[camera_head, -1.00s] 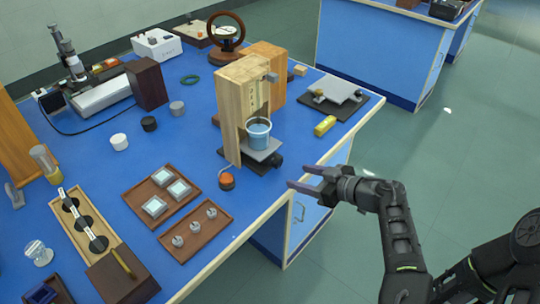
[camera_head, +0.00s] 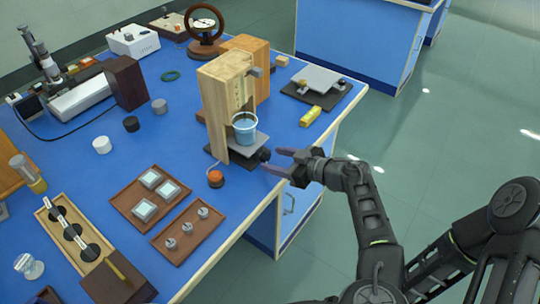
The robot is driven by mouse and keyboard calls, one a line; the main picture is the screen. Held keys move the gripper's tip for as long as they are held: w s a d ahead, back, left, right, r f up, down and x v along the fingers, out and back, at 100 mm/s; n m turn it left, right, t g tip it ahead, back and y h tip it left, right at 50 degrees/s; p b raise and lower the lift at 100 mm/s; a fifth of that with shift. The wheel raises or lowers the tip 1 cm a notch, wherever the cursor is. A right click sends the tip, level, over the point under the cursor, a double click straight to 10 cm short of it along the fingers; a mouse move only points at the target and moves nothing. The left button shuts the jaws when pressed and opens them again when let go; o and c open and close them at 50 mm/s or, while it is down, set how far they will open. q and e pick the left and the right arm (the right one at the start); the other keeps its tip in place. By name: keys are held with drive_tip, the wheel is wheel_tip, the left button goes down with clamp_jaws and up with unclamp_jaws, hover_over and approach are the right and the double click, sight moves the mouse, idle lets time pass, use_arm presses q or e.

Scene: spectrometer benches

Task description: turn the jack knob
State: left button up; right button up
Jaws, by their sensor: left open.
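The jack is a small grey platform (camera_head: 246,147) on a dark base, in the bay of a wooden stand (camera_head: 215,105) at the table's right edge. A light blue cup (camera_head: 245,130) stands on it. The jack's dark knob (camera_head: 264,155) sticks out on the right side, toward the table edge. My left gripper (camera_head: 272,159) is open, its two purple-grey fingers pointing left at the knob. The fingertips are right by the knob; I cannot tell whether they touch it. My right gripper is not in view.
A yellow block (camera_head: 309,116) and a grey plate on a black base (camera_head: 318,80) lie behind the gripper. Brown trays (camera_head: 187,234) fill the front left. Open floor lies right of the table.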

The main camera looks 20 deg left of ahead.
sight(266, 157)
use_arm(q)
drive_tip(key=shift+x, duration=1.35)
clamp_jaws()
